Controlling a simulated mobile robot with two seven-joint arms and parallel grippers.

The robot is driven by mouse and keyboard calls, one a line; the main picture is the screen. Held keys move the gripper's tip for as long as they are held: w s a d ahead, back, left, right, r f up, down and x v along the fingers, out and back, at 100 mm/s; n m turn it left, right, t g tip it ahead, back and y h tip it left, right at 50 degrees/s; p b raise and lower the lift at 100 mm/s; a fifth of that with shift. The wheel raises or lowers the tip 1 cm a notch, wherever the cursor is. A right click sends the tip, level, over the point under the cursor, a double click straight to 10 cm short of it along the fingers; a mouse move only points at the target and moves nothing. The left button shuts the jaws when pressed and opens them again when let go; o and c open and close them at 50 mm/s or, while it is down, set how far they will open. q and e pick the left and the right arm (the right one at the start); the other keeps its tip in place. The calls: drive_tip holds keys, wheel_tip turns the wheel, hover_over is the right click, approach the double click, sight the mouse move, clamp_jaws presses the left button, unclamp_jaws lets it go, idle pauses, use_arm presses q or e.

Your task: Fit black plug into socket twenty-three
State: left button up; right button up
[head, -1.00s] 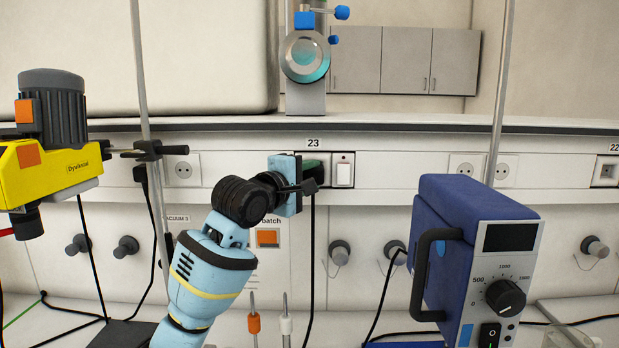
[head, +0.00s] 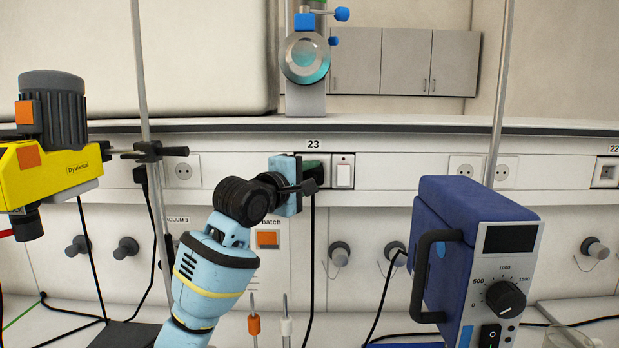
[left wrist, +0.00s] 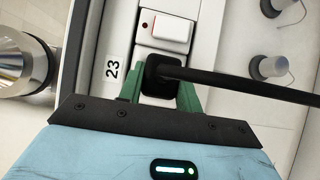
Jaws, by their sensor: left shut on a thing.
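The black plug (left wrist: 160,74) is between the green fingers of my left gripper (left wrist: 161,96) in the left wrist view, with its thick black cable running off to the right. The gripper is shut on it. The plug is at the socket panel, beside the white rocker switch (left wrist: 171,28) and the label 23 (left wrist: 112,69). The plug and fingers cover the socket face, so I cannot tell how deep the plug sits. In the head view my left gripper (head: 313,168) is under the 23 label (head: 313,144), left of the switch (head: 343,172); the cable hangs down. My right gripper is not in view.
A blue instrument (head: 455,255) with a black handle stands at the right front. A yellow stirrer (head: 50,170) and a metal rod (head: 145,80) are at left. Round knobs (head: 339,252) line the lower wall. More wall sockets (head: 482,169) are at right.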

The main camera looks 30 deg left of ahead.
use_arm(q)
drive_tip(key=o, duration=1.2)
drive_tip(key=shift+o, duration=0.2)
drive_tip(key=s, duration=0.7)
drive_tip(key=shift+s+a, duration=0.25)
drive_tip(key=shift+s, duration=0.1)
